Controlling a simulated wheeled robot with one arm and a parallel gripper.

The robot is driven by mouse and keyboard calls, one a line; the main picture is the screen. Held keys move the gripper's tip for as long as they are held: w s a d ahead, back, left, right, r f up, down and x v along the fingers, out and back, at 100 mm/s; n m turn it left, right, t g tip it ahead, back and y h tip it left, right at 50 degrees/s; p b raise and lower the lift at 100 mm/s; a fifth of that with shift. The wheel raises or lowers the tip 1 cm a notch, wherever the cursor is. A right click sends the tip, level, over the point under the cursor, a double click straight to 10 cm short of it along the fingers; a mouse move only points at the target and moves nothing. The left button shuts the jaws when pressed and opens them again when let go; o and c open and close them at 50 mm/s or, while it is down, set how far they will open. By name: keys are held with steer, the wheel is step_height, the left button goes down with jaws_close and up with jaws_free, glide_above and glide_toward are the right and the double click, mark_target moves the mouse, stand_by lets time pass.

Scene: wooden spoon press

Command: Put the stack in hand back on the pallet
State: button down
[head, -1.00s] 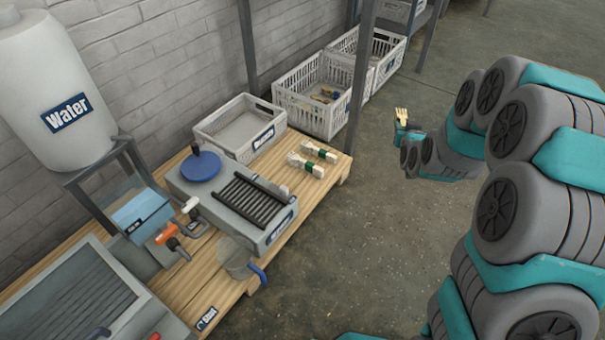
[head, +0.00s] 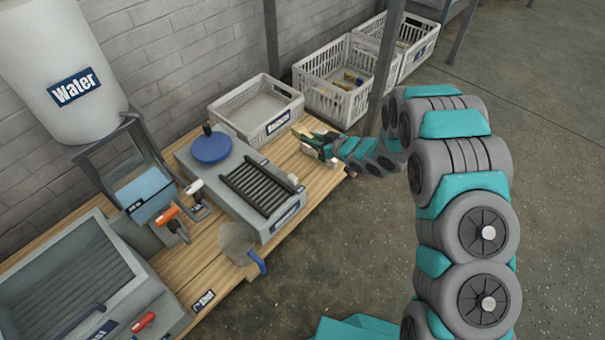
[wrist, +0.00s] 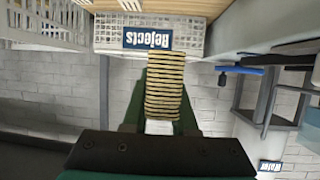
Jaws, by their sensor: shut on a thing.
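In the wrist view my gripper (wrist: 165,92) is shut on a stack of thin, pale wooden pieces (wrist: 165,80), held between green fingers. In the head view the held stack is small and partly hidden by my gripper, so I cannot tell whether it touches the pallet. The banded stacks on that end are mostly hidden behind my gripper.
A white Rejects crate (head: 222,115) stands behind my gripper; its label (wrist: 148,39) appears inverted in the wrist view. A grey press with black bars (head: 284,217) is to the left. A metal post (head: 390,55) and more white crates (head: 345,110) stand behind.

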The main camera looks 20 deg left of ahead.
mark_target(302, 172)
steer(key=shift+n+g, duration=0.5)
steer(key=f, duration=0.4)
steer(key=s+a+f+b, duration=0.1)
steer(key=f, duration=0.3)
steer(key=s+a+f, duration=0.1)
steer(key=f, duration=0.3)
steer(key=shift+s+a+f+b, duration=0.15)
steer(key=shift+a+f+b, duration=0.05)
steer(key=shift+f+b, duration=0.15)
steer(key=c, duration=0.7)
jaws_free()
steer(key=shift+f, duration=0.1)
steer(key=p+v, duration=0.1)
steer(key=v, duration=1.1)
steer(key=shift+d+f, duration=0.1)
steer(key=shift+d, duration=0.05)
